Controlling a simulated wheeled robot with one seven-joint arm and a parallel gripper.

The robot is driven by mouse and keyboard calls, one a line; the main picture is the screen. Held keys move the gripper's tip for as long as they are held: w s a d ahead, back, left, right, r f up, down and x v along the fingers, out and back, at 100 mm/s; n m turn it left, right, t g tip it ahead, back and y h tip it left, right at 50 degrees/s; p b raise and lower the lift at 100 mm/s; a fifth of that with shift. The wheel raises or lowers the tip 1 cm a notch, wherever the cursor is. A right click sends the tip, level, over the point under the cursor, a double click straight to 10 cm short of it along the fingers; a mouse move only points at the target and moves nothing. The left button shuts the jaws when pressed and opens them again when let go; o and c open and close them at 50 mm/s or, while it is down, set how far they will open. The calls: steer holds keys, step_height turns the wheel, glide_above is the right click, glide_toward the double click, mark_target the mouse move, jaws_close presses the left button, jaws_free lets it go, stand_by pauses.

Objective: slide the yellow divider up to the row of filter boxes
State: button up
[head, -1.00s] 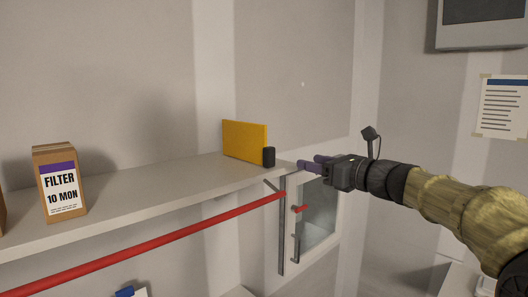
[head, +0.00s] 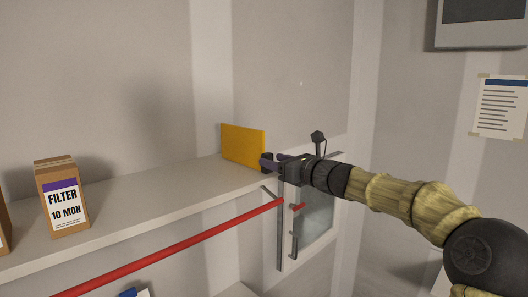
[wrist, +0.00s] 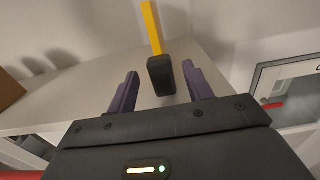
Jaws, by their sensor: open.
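The yellow divider (head: 243,146) stands upright on the shelf, near its right end. Its black end block (head: 266,163) faces my gripper (head: 270,163). In the wrist view the yellow divider (wrist: 151,27) is seen edge-on, with the black block (wrist: 161,76) between the two purple fingers of my gripper (wrist: 160,92). The fingers are open, with a gap on each side of the block. A filter box (head: 62,196) stands at the left on the shelf, well apart from the divider. Another box (head: 3,228) is cut off at the left edge.
The shelf (head: 150,194) is bare between the filter box and the divider. A red rail (head: 180,245) runs along below its front edge. A white-framed window (head: 315,212) is below and right of my gripper. A wall stands behind the shelf.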

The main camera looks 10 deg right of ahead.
mark_target(270, 158)
steer(key=p+x, duration=0.2)
steer(key=x, duration=0.2)
steer(key=shift+w+a+r, duration=0.15)
steer(key=shift+w+a, duration=0.05)
steer(key=shift+w, duration=0.1)
steer(key=shift+w+a, duration=0.2)
steer(key=shift+w, duration=0.2)
jaws_close()
